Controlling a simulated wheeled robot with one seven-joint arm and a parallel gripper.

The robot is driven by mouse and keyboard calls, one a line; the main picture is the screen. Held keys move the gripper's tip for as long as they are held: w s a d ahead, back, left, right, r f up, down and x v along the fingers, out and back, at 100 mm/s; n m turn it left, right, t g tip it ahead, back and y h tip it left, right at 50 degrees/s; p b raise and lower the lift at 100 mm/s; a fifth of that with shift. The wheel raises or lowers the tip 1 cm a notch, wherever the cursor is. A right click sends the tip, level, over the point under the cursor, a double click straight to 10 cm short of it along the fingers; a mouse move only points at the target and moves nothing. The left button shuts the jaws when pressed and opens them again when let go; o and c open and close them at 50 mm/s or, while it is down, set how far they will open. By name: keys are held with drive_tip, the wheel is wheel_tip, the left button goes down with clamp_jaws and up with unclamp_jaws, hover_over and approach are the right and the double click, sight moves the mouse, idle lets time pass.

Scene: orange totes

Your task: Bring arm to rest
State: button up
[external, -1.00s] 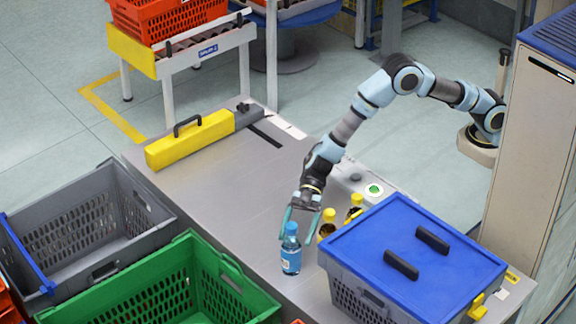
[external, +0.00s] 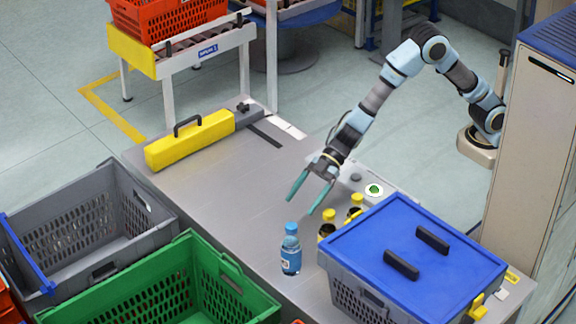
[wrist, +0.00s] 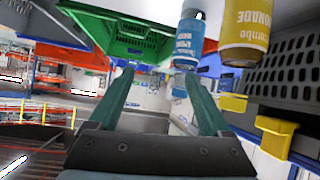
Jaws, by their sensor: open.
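My gripper (external: 311,193) is open and empty, raised above the grey table in the external view. Its teal fingers also show spread apart in the wrist view (wrist: 160,88). A blue bottle with a blue cap (external: 291,252) stands upright on the table below the fingers, apart from them. The blue bottle also shows at the top of the wrist view (wrist: 188,42). Two yellow-capped bottles (external: 327,228) stand to its right, beside the lidded crate; one with a yellow label fills the top right of the wrist view (wrist: 245,32).
A grey crate with a blue lid (external: 385,232) stands at the table's right. A green crate (external: 205,250) and a grey crate (external: 145,190) stand along its left. A yellow case (external: 190,141) lies at the back. The table's middle (external: 235,190) is clear.

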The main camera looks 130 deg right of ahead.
drive_tip(key=s+a+m+g, duration=0.2)
drive_tip(key=s+a+g, duration=0.3)
drive_tip(key=s, duration=1.3)
drive_tip(key=s+a+m+g+h+p, duration=0.1)
drive_tip(key=s+a+g, duration=0.4)
drive_tip(key=s, duration=1.4)
drive_tip(key=a, duration=0.3)
drive_tip(key=shift+s+a+f+m, duration=0.15)
drive_tip(key=shift+a+f+m, duration=0.05)
drive_tip(key=shift+m, duration=0.2)
